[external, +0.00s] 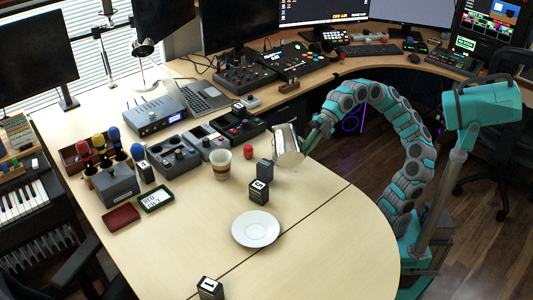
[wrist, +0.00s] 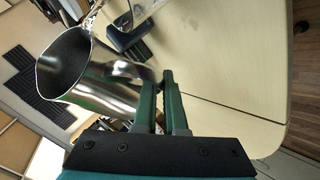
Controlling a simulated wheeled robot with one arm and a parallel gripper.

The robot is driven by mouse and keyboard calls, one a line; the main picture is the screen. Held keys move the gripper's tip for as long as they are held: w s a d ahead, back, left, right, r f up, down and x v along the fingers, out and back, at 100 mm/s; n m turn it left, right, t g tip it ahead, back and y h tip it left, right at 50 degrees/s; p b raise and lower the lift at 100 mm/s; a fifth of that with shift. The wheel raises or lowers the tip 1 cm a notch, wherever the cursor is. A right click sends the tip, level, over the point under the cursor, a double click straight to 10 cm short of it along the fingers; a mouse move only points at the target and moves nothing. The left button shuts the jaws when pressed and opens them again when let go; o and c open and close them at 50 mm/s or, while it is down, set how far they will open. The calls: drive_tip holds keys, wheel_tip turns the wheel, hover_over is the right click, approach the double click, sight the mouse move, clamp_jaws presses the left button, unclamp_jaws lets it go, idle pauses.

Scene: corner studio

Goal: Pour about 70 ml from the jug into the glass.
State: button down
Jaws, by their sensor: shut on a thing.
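The jug (external: 288,147) is shiny steel. My gripper (external: 318,131) is shut on its handle, at its right side, and holds it over the table, where it looks tilted. In the wrist view the jug (wrist: 90,80) shows its open mouth at the upper left. Its handle runs to the green fingers of my gripper (wrist: 162,88). The inside looks dark and I cannot make out any liquid. A clear glass (wrist: 122,14) shows partly at the top of the wrist view, beyond the jug's rim.
A white saucer (external: 256,229) lies nearer. The table's front right is clear.

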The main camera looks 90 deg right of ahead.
drive_tip(key=shift+d+f+n+h, duration=0.2)
drive_tip(key=shift+f+n+h, duration=0.15)
drive_tip(key=shift+h, duration=0.45)
drive_tip(key=shift+w+d+r+n+h+p, duration=0.1)
drive_tip(key=shift+d+r+n+h+p, duration=0.25)
drive_tip(key=shift+h+p, duration=0.5)
drive_tip(key=shift+w+d+r+n+h+p, duration=0.1)
drive_tip(key=shift+d+r+h+p, duration=0.35)
drive_tip(key=shift+p, duration=0.65)
drive_tip(key=shift+a+r, duration=0.15)
drive_tip(key=shift+r, duration=0.1)
